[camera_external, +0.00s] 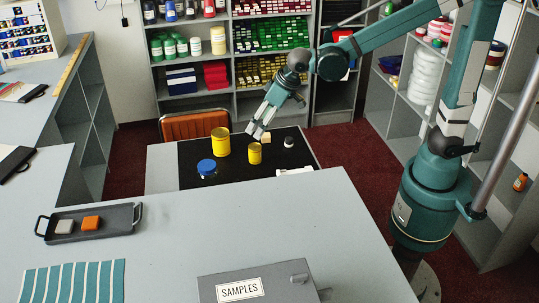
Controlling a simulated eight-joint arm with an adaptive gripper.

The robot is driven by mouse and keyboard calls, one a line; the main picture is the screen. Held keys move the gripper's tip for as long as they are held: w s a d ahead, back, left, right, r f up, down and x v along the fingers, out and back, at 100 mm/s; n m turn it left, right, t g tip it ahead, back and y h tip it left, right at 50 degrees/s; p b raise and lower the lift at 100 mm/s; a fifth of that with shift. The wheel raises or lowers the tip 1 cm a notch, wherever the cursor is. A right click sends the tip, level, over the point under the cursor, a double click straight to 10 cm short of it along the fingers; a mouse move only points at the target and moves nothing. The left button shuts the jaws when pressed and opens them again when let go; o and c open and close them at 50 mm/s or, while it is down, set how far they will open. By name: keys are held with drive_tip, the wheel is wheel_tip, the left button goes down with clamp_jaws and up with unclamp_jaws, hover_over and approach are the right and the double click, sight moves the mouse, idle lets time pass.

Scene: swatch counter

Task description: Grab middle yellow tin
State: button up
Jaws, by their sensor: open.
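Two yellow tins stand upright on the black mat (200,184). The taller yellow tin (220,142) is at the left. The smaller yellow tin (254,154) is to its right and a little nearer the camera. No third yellow tin is clear on the mat. My gripper (257,136) is open and points down just above and behind the smaller tin, to the right of the taller one. It looks empty. I cannot tell the exact gap between the fingertips and the tins.
A pale block (266,138) is close to my gripper's right. A blue-lidded jar (207,168), a small dark-topped white jar (289,142) and a white object (294,171) are also on the mat. An orange chair (195,124) stands behind. The counter in front holds a tray (120,219) and a SAMPLES box (250,279).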

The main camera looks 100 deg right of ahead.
drive_tip(key=w+d+f+m+g+p, duration=0.1)
drive_tip(key=w+d+f, duration=0.25)
drive_tip(key=d, duration=0.25)
drive_tip(key=w+d+f+m+p, duration=0.1)
drive_tip(key=w+d+f+m, duration=0.1)
drive_tip(key=w+d, duration=0.3)
drive_tip(key=m+g+h+p, duration=0.1)
drive_tip(key=m+p, duration=0.1)
hover_over(222, 133)
drive_tip(key=s+a, duration=0.1)
drive_tip(key=a, duration=0.2)
drive_tip(key=f, duration=0.9)
drive_tip(key=shift+d+f, duration=0.25)
drive_tip(key=shift+f, duration=0.15)
drive_tip(key=shift+d+f, duration=0.35)
drive_tip(key=shift+w+f, duration=0.1)
drive_tip(key=shift+f, duration=0.05)
drive_tip(key=shift+b+x, duration=0.3)
drive_tip(key=shift+x, duration=0.85)
drive_tip(key=shift+d+f, duration=0.15)
drive_tip(key=shift+b+x, duration=0.35)
drive_tip(key=shift+x, duration=2.1)
drive_tip(key=shift+d, duration=0.15)
